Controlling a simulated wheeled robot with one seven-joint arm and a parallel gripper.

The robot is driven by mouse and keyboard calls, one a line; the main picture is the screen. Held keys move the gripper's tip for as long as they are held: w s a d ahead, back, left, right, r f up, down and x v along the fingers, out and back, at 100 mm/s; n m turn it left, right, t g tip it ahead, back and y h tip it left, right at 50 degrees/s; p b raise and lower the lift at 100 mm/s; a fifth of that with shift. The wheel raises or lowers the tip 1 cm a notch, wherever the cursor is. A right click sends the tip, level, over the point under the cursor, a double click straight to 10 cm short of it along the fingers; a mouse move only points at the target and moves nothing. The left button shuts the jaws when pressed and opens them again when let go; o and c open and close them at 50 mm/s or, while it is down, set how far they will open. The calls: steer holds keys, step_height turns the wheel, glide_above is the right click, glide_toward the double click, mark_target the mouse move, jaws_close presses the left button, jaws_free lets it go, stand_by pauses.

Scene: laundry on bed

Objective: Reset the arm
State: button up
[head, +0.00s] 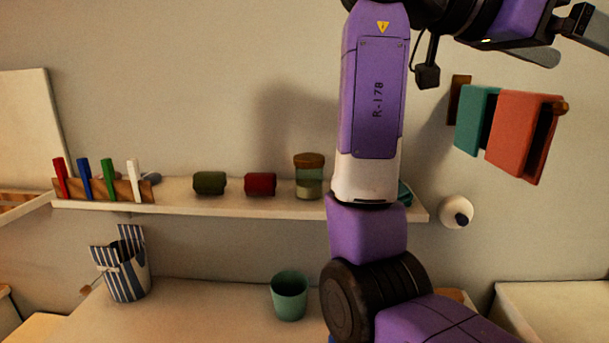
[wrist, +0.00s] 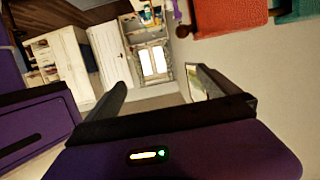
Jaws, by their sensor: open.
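My purple arm (head: 375,100) stands upright in the middle right of the head view, in front of the wall and shelf. Its wrist reaches the top right corner, where part of my gripper (head: 572,40) shows, cut by the frame edge. In the wrist view my gripper (wrist: 155,98) has its two dark fingers spread apart with nothing between them. It is up in the air near the hanging towels, touching nothing that I can see.
A red towel (head: 522,135) and a teal towel (head: 476,118) hang on the wall below my gripper. The shelf (head: 230,208) holds several markers, rolled cloths and a jar (head: 309,178). A green cup (head: 289,296) and a striped bag (head: 127,277) stand on the surface below.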

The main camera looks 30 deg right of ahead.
steer(key=w+d+r+n+t+h, duration=0.1)
steer(key=w+r+n+t+h, duration=0.15)
steer(key=w+h, duration=0.2)
steer(key=w+d+r+n+t+h, duration=0.2)
steer(key=w+n+t+h, duration=0.15)
steer(key=w, duration=0.25)
steer(key=w+a+f+n+t+y, duration=0.3)
steer(key=w+a+f+n+t, duration=0.5)
steer(key=w+f+n+t, duration=0.65)
steer(key=s+a+f+n+t+y, duration=0.35)
steer(key=a+f+y, duration=0.35)
steer(key=f, duration=0.4)
steer(key=s+a+f+n+t+y, duration=0.25)
steer(key=a+f+t+y, duration=0.35)
steer(key=f, duration=0.4)
steer(key=s+a+f+m+g+y, duration=0.1)
steer(key=s+a+f+g, duration=0.1)
steer(key=s+f, duration=0.5)
steer(key=s+a+f+g+y, duration=0.2)
steer(key=s+f, duration=0.5)
steer(key=s, duration=1)
steer(key=s+a+f+m+g+y, duration=0.1)
steer(key=s+a+f+g+y, duration=0.1)
steer(key=s+f, duration=0.6)
steer(key=s+a+g, duration=0.1)
steer(key=s+g, duration=0.1)
steer(key=s, duration=0.2)
steer(key=shift+a+m, duration=0.35)
steer(key=shift+a, duration=0.05)
